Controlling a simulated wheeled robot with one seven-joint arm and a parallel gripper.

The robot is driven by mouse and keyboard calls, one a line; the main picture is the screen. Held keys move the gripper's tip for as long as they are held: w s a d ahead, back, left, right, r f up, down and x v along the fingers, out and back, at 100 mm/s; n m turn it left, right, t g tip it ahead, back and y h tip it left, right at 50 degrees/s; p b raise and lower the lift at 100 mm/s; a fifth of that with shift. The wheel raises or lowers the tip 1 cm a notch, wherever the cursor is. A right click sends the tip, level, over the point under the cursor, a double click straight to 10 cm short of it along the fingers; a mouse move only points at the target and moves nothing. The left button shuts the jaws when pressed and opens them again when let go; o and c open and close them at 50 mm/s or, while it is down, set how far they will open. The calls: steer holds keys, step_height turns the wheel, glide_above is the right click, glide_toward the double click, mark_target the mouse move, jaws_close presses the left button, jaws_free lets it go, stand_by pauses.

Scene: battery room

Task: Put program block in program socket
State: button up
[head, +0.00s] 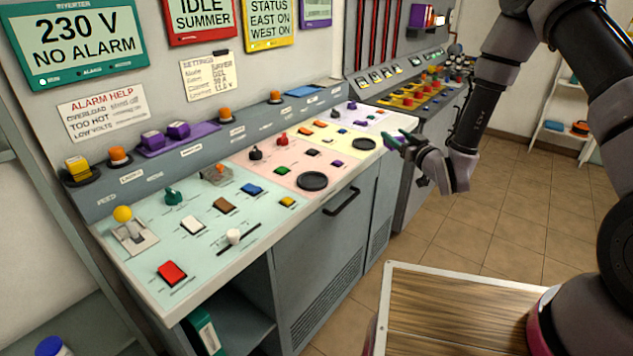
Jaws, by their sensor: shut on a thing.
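My gripper (394,142) is beyond the right end of the sloping control desk, near its right edge. Two purple blocks, one left (152,138) and one right (178,130), stand on a purple strip (205,127) on the desk's raised back ledge. The right part of that strip is bare. I cannot read which block or socket is the program one.
The desk top (150,262) carries several switches, knobs and buttons. A wood-topped surface (450,305) is at the lower right. A second panel with red and yellow controls (415,95) stands behind my gripper. Tiled floor (500,215) is open on the right.

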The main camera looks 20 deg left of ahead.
steer(key=s+a+r+n+g+y, duration=0.1)
steer(key=s+a+n+g+y, duration=0.25)
steer(key=s+a, duration=0.45)
steer(key=s+a+r+n+g+y, duration=0.2)
steer(key=s+a+n+g, duration=0.15)
steer(key=a, duration=0.85)
steer(key=shift+m+g+y, duration=0.25)
steer(key=shift+m+g, duration=0.05)
steer(key=shift+g, duration=0.1)
steer(key=f, duration=0.1)
steer(key=s+f, duration=0.1)
steer(key=f, duration=0.1)
steer(key=a+f, duration=0.1)
steer(key=f, duration=0.1)
steer(key=shift+s+f, duration=0.15)
steer(key=shift+s, duration=0.1)
steer(key=shift+f, duration=2.4)
steer(key=o, duration=1.4)
steer(key=shift+f, duration=0.15)
